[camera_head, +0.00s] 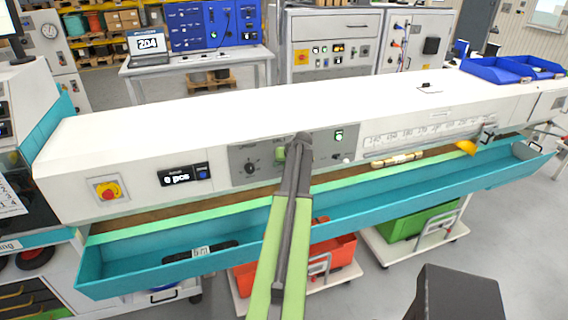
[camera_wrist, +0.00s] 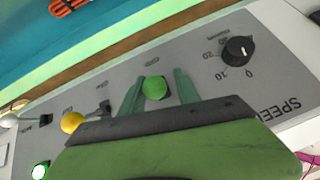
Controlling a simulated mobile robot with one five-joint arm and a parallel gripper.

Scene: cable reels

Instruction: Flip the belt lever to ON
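The belt lever (camera_wrist: 154,88) has a round green knob and sits on the grey control panel. It also shows in the head view (camera_head: 280,154), just left of my arm's end. In the wrist view my gripper (camera_wrist: 158,88) is open, with one green finger on each side of the knob. A small gap shows beside the knob on the right; contact on the left is hard to tell. The lever's shaft and its ON/OFF marks are not readable. In the head view my gripper (camera_head: 300,140) is at the panel, its fingers mostly hidden.
A black speed dial (camera_wrist: 238,48) is beside the lever, and a yellow knob (camera_wrist: 72,122) and white knob (camera_wrist: 8,120) are on its other side. A red emergency button (camera_head: 109,192) is far left. A teal trough (camera_head: 130,262) runs below the panel.

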